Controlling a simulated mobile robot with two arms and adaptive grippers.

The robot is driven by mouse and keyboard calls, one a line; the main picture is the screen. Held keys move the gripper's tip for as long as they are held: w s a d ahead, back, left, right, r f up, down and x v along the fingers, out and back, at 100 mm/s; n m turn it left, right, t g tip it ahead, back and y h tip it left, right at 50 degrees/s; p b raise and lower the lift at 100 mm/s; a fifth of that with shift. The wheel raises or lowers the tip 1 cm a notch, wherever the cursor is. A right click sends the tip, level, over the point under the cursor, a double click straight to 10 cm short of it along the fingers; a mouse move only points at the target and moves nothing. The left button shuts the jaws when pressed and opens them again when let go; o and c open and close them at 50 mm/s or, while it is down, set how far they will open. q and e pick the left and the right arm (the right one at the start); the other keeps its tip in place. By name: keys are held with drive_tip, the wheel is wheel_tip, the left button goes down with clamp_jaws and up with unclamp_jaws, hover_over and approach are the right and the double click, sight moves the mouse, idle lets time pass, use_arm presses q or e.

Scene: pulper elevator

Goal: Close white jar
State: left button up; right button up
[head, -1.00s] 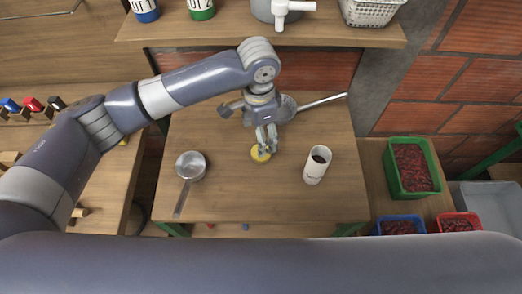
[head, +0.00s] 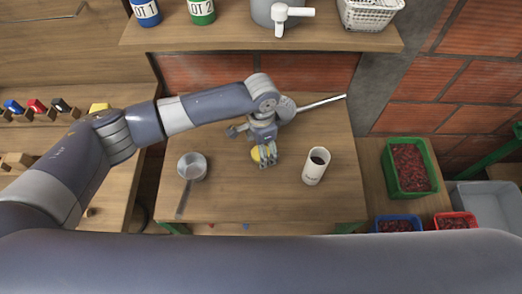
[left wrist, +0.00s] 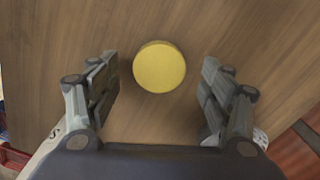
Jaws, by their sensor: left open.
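The white jar (head: 316,166) stands upright on the wooden table, right of my left gripper. Its top is open and shows a dark inside. A round yellow lid (head: 256,154) lies on the table and is partly hidden by the gripper in the head view. My left gripper (head: 267,163) is open and empty above the table at the lid. In the left wrist view the lid (left wrist: 159,67) lies flat just ahead of and between the open fingers (left wrist: 160,92), not touching them. My right gripper is not in view.
A metal saucepan (head: 192,167) sits on the table at left. A grey pan-like object with a long handle (head: 321,103) lies behind the gripper. Green (head: 408,168), blue and red crates of red fruit stand to the right. A shelf (head: 260,36) runs along the back.

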use_arm(q)
drive_tip(key=shift+f, duration=0.75)
drive_tip(key=shift+c, duration=0.3)
drive_tip(key=c, duration=0.7)
drive_tip(key=shift+c, duration=0.2)
drive_tip(key=shift+r, duration=0.55)
drive_tip(key=shift+s+r+b, duration=0.25)
drive_tip(key=shift+r+b, duration=0.4)
drive_tip(key=shift+r, duration=0.55)
drive_tip(key=s, duration=0.5)
drive_tip(key=s+r+b, duration=0.1)
drive_tip(key=s, duration=0.4)
drive_tip(key=s+d+b, duration=0.1)
drive_tip(key=s, duration=0.4)
drive_tip(key=shift+s+d+r, duration=0.1)
drive_tip(key=shift+s+r, duration=0.2)
